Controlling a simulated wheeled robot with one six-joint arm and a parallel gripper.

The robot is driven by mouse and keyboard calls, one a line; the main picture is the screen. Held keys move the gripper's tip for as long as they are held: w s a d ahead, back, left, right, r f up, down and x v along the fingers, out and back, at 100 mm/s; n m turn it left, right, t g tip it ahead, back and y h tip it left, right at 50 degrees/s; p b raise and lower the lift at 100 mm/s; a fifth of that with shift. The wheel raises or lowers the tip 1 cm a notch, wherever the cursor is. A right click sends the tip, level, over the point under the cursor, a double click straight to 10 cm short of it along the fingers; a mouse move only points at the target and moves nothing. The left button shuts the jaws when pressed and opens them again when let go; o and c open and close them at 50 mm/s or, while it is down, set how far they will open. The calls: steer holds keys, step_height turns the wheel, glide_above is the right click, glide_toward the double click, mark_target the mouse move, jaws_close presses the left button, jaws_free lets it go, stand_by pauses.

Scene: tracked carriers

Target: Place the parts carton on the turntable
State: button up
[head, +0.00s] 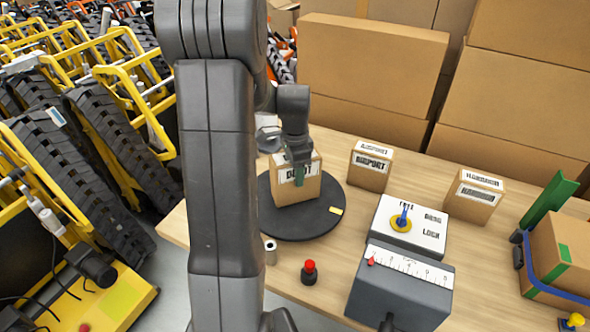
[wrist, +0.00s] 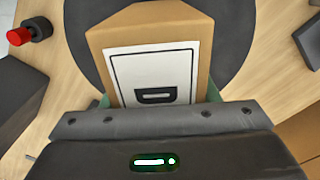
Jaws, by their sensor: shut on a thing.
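A brown carton (head: 307,188) with a white label, whose lettering is partly covered, is at the turntable (head: 300,228), a black disc with a small yellow mark on its right rim. My gripper (head: 298,172) is shut on this carton from above. The carton looks upright and over the disc; whether its base touches the disc I cannot tell. In the wrist view the carton (wrist: 203,35) lies between the greenish fingers, with the dark turntable (wrist: 243,45) around it. My arm hides the left part of the disc in the head view.
Two labelled cartons (head: 371,166) (head: 473,196) stand right of the turntable. A white panel with a blue-and-yellow knob (head: 402,222), a grey scale box (head: 402,290) and a red button (head: 309,270) stand nearer. Large boxes (head: 372,65) line the back.

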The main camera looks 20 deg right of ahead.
steer(key=shift+f, duration=0.2)
steer(key=o, duration=1.3)
steer(key=shift+r, duration=0.1)
step_height(320, 180, up, 12)
steer(key=shift+r, duration=0.1)
